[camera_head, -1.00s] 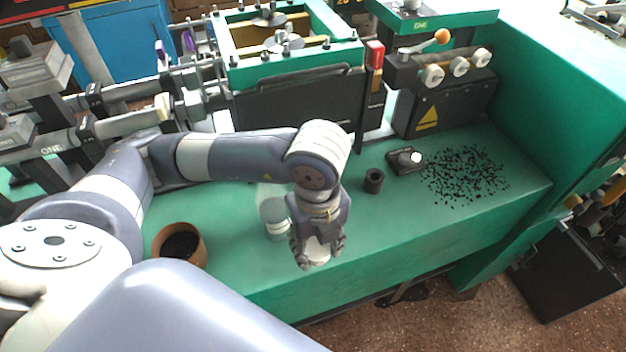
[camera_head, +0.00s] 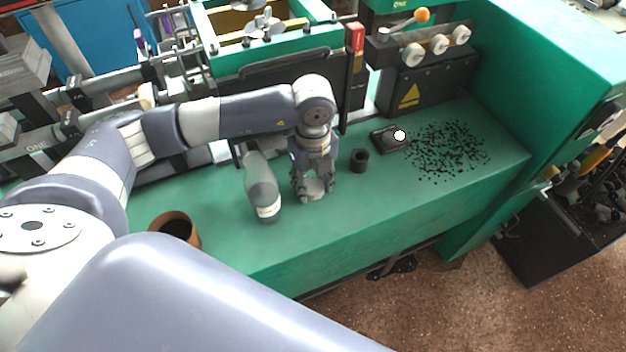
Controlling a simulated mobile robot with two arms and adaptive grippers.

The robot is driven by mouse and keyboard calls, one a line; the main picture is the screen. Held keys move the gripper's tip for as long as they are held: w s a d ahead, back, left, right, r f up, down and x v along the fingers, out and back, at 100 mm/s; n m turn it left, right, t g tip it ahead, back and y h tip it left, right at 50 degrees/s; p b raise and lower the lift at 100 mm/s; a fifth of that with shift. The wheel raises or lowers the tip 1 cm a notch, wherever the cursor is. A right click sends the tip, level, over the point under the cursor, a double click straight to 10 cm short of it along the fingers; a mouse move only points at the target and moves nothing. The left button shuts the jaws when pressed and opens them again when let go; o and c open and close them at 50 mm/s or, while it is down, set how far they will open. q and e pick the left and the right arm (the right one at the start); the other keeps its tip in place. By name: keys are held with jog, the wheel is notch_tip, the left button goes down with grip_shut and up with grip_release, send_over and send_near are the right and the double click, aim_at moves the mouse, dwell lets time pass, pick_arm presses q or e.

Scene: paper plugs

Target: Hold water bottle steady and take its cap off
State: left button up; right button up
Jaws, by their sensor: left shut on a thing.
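The water bottle (camera_head: 262,188) is pale, translucent and grey-green, with a white band near its lower end in the picture. It is on the green bench, left of my left gripper (camera_head: 314,188). I cannot tell for sure whether it stands or lies, and its mouth is not clear. My left gripper points down, apart from the bottle, with its fingers shut on a pale round thing (camera_head: 315,186). This thing looks like the cap, but the fingers partly cover it. My right gripper is not in view.
A brown pot (camera_head: 176,228) with dark contents is at the bench's left front. A black cylinder (camera_head: 359,160), a dark box with a white knob (camera_head: 391,139) and scattered black bits (camera_head: 447,150) lie right. Machinery lines the back. The green bench top (camera_head: 370,205) is clear at front right.

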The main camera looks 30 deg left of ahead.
pick_arm(q)
jog(key=shift+f, duration=0.2)
jog(key=o, duration=1.2)
